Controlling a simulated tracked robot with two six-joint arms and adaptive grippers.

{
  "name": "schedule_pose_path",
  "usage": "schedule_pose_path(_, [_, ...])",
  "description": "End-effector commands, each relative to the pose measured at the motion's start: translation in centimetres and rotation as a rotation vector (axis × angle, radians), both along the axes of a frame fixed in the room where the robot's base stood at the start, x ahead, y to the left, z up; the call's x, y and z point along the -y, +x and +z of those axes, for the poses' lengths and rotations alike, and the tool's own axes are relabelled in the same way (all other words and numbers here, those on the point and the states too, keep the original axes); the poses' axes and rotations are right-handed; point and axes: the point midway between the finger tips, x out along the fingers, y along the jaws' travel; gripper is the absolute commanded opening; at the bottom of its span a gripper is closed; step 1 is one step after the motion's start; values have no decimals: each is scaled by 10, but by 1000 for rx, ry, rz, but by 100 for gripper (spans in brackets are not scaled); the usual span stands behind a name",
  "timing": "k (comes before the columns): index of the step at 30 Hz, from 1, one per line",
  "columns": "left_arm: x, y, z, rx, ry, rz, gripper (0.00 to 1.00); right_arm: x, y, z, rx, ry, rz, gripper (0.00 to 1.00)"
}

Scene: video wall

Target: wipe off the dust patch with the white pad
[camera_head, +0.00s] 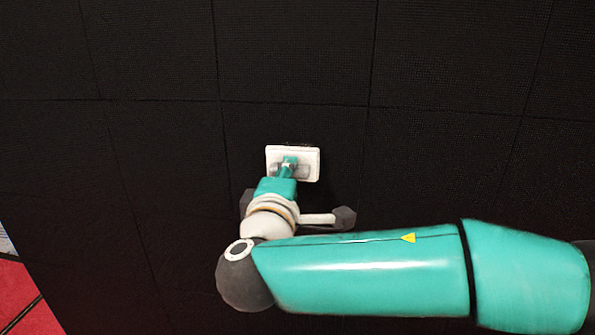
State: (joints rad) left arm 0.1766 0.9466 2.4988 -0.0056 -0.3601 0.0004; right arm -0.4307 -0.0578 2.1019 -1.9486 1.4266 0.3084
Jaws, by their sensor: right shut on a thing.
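The white pad (310,157) is a small rectangular block at the middle of the view, its broad face close to the dark wall. I cannot tell whether it touches the wall. My right gripper (290,168) is shut on the pad from the near side; its fingers cover the pad's middle. A faint brownish speckle, likely the dust patch (298,145), shows just above the pad's top edge. Any dust behind the pad is hidden. My left gripper is not in view.
The black video wall (440,60) of square panels with thin seams fills most of the view. A red floor area (22,292) shows at the lower left. The wall around the pad is free of other objects.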

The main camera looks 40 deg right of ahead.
Motion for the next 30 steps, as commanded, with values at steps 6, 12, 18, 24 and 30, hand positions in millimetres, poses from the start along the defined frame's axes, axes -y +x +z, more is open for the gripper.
schedule_pose_path(6, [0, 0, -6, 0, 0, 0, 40, 8, -8, -1, 3, 3, -5, 0])
schedule_pose_path(12, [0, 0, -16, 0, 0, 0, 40, 19, -23, -1, 4, 3, -5, 0])
schedule_pose_path(18, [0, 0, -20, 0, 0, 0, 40, 25, -32, 0, 2, 1, -3, 0])
schedule_pose_path(24, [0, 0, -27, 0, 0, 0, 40, 27, -31, -2, 2, 1, -2, 0])
schedule_pose_path(30, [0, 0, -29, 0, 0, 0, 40, 23, -25, 0, 1, -1, 0, 0])
